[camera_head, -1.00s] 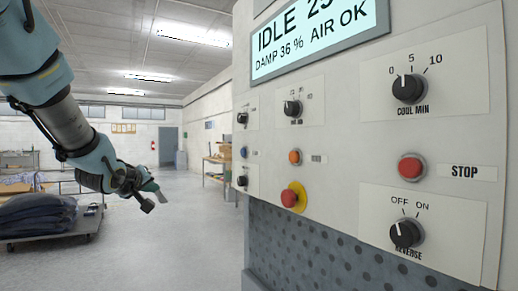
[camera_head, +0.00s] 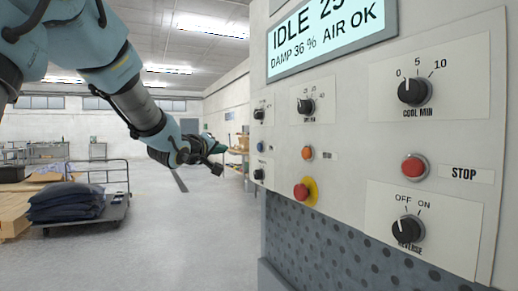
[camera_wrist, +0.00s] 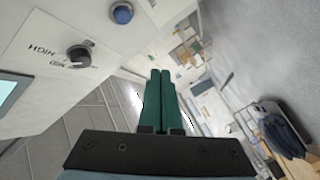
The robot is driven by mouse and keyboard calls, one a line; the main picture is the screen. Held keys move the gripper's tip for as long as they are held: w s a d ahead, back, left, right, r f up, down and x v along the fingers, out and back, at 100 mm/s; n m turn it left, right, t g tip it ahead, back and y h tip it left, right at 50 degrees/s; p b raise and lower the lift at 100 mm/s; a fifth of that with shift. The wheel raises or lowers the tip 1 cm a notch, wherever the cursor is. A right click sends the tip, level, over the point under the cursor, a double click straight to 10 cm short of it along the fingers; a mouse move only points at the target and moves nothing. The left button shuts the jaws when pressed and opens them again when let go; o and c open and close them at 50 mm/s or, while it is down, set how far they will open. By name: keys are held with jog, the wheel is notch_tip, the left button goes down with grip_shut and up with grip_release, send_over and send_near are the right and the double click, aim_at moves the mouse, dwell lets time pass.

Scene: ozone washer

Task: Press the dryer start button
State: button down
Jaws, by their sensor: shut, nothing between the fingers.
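The dryer control panel (camera_head: 345,160) fills the right of the head view. It bears a small blue button (camera_head: 261,147), an orange button (camera_head: 307,153) with an unreadable label, and a red button (camera_head: 414,167) labelled STOP. No readable label says start. My gripper (camera_head: 222,147) is left of the panel, about level with the blue button and apart from the panel face. In the wrist view its green fingers (camera_wrist: 160,73) are together and empty. The blue button (camera_wrist: 122,13) shows there beyond the fingertips, up and left, beside a knob (camera_wrist: 78,56) marked HIGH and MED.
A red mushroom button on a yellow collar (camera_head: 305,191) sits low on the panel, among several black knobs. The display (camera_head: 330,37) reads IDLE, DAMP 36 %, AIR OK. A cart with dark sacks (camera_head: 75,204) stands at left. The floor between is clear.

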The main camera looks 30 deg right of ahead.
aim_at(260, 147)
jog(key=s+d+b, duration=0.1)
jog(key=d+b, duration=0.2)
jog(key=d, duration=0.5)
jog(key=shift+d, duration=0.3)
jog(key=shift+b, duration=0.3)
dwell(1.5)
jog(key=shift+d, duration=0.4)
jog(key=shift+s+d+b, duration=0.15)
jog(key=shift+d+b, duration=0.2)
jog(key=shift+d, duration=0.15)
dwell(0.7)
jog(key=shift+a, duration=0.9)
jog(key=shift+a, duration=0.1)
